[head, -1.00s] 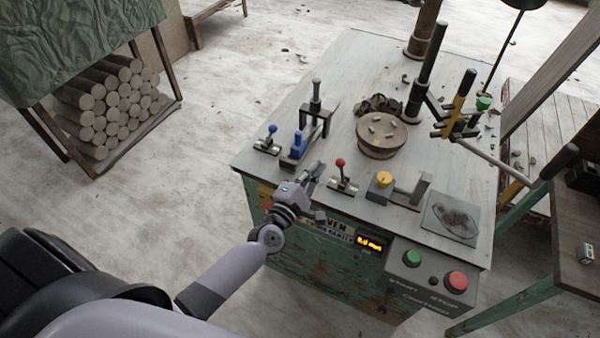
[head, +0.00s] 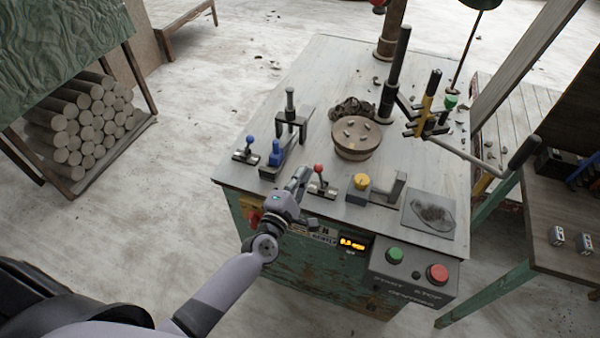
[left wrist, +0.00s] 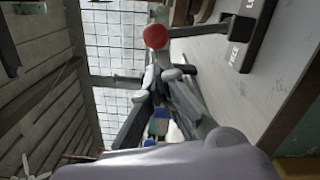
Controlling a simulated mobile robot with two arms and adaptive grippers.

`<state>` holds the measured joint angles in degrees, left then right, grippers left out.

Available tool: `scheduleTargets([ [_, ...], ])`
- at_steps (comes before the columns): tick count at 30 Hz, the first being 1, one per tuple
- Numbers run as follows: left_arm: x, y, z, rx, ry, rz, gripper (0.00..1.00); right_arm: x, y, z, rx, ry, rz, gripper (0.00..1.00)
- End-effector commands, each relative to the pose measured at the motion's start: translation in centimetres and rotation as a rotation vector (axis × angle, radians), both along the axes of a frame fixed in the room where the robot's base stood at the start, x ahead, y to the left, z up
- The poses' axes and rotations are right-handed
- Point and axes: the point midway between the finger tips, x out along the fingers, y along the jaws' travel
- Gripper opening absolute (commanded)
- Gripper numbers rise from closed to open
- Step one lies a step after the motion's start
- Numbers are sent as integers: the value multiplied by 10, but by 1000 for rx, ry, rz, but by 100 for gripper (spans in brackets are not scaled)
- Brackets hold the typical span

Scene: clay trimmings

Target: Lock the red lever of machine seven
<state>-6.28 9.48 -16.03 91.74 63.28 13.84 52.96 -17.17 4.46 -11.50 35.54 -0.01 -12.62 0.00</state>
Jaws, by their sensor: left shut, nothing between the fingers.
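The red lever (head: 318,168) stands on a small dark plate on the grey top of the green machine (head: 350,275), near its front edge. My left gripper (head: 303,173) is shut and empty, just left of the red knob. In the left wrist view, the red knob (left wrist: 155,36) shows close to the fingertips of my left gripper (left wrist: 163,72). Its stem runs right to the plate (left wrist: 243,35), which has partly cut-off white lettering that seems to read FREE and LO. I cannot tell whether a finger touches the knob. My right gripper is out of view.
Blue-knobbed levers (head: 250,139) stand left of the red one, and a yellow knob (head: 361,181) stands right. Green (head: 395,254) and red (head: 437,272) buttons sit on the front box. A round clay piece (head: 356,140) lies behind. A side table (head: 560,225) stands right.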

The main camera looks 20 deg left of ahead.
Motion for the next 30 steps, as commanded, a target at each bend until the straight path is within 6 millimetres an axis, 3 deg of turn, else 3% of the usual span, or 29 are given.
scheduleTargets([
  [14,0,-8,7,100,-3,-1,0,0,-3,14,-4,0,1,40],
  [30,-1,-34,19,440,-15,-1,0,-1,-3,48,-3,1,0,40],
])
